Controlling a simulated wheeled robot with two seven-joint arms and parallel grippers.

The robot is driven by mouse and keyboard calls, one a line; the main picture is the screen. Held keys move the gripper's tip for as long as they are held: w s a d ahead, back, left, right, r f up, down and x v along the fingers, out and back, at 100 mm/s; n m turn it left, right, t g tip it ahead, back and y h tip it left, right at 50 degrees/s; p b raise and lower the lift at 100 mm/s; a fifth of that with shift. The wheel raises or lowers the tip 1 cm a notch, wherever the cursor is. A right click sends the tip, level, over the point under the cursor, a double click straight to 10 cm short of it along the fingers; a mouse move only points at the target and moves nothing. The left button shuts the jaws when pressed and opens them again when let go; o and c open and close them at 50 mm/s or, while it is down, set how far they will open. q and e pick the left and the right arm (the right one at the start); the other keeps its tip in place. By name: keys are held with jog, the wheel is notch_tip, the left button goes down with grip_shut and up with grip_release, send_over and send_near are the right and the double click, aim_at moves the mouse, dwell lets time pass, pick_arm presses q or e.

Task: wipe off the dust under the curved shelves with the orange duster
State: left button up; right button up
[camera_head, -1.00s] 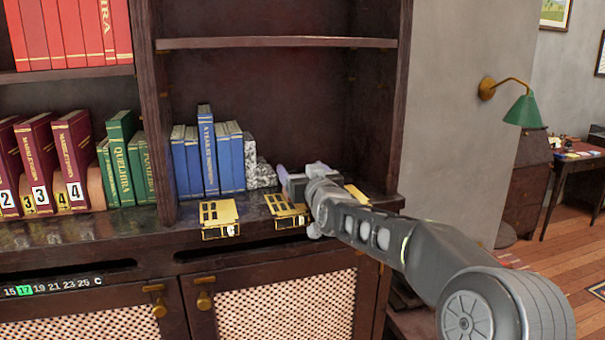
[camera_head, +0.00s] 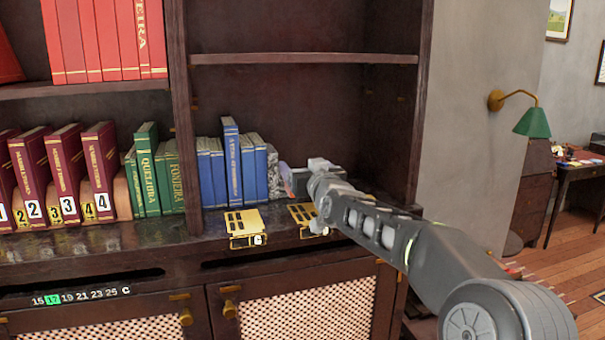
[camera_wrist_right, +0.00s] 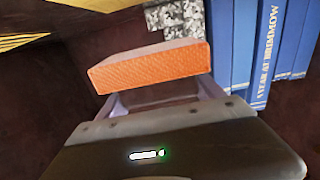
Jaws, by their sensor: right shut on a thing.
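The orange duster (camera_wrist_right: 150,68) shows in the right wrist view as an orange block with a paler top, held between my right gripper's fingers (camera_wrist_right: 165,98). In the head view my right gripper (camera_head: 288,180) is inside the right-hand bookcase bay, low above its counter and just right of the blue books. The duster is mostly hidden there by the gripper and my arm. I cannot make out any dust or pick out the curved shelves. My left gripper is not in view.
Blue books (camera_head: 232,165) and a speckled grey bookend (camera_head: 272,170) stand close left of the gripper. Gold plates (camera_head: 245,225) lie on the counter's front edge. A straight shelf (camera_head: 300,58) crosses above. A green lamp (camera_head: 533,122) hangs on the wall at right.

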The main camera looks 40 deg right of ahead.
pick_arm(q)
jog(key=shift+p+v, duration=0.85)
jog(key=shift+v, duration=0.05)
pick_arm(e)
notch_tip(320, 180, up, 4)
jog(key=shift+f, duration=0.1)
jog(key=shift+f, duration=0.1)
